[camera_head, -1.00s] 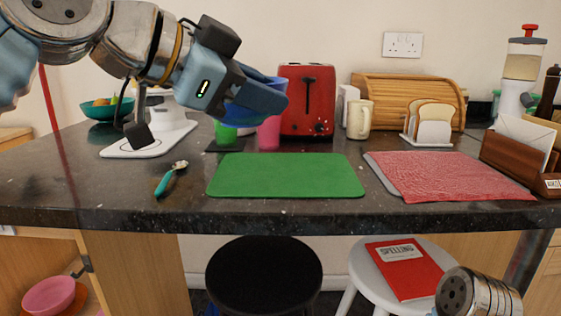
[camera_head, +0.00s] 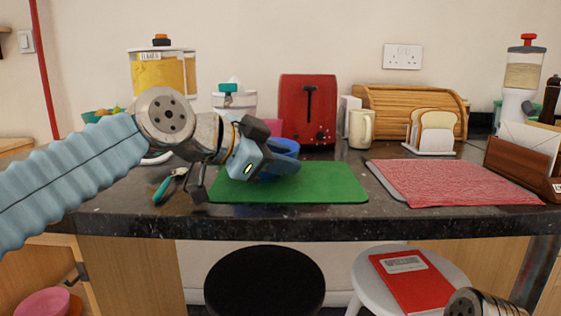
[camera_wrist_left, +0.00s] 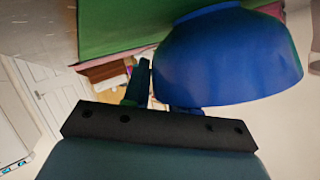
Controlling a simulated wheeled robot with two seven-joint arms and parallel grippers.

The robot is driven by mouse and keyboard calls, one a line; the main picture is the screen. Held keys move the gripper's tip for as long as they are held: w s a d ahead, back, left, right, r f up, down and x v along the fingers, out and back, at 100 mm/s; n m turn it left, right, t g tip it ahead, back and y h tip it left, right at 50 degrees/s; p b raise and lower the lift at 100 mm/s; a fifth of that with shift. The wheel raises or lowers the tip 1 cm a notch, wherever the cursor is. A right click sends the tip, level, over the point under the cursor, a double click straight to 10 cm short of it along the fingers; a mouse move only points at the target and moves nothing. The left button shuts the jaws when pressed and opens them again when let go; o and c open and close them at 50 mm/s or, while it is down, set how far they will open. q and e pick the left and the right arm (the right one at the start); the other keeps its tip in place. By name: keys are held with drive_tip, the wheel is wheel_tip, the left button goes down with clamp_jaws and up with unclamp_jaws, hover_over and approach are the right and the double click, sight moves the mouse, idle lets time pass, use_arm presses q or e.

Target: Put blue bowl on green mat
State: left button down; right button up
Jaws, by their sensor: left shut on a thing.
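The blue bowl (camera_head: 285,146) is above the back left part of the green mat (camera_head: 325,184). My left gripper (camera_head: 275,163) is shut on the bowl's near rim and hides part of the bowl. In the left wrist view the bowl (camera_wrist_left: 230,60) fills the upper right, beside the gripper, and the green mat (camera_wrist_left: 120,25) lies behind it. I cannot tell whether the bowl's base touches the mat. My right gripper is outside the views.
A teal-handled utensil (camera_head: 168,187) lies left of the mat. A red toaster (camera_head: 308,110) stands behind it. The right half of the mat is clear.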

use_arm(q)
drive_tip(key=shift+f, duration=0.15)
drive_tip(key=c, duration=0.9)
unclamp_jaws()
drive_tip(key=shift+r, duration=0.25)
drive_tip(key=v, duration=1.2)
drive_tip(key=shift+b, duration=0.3)
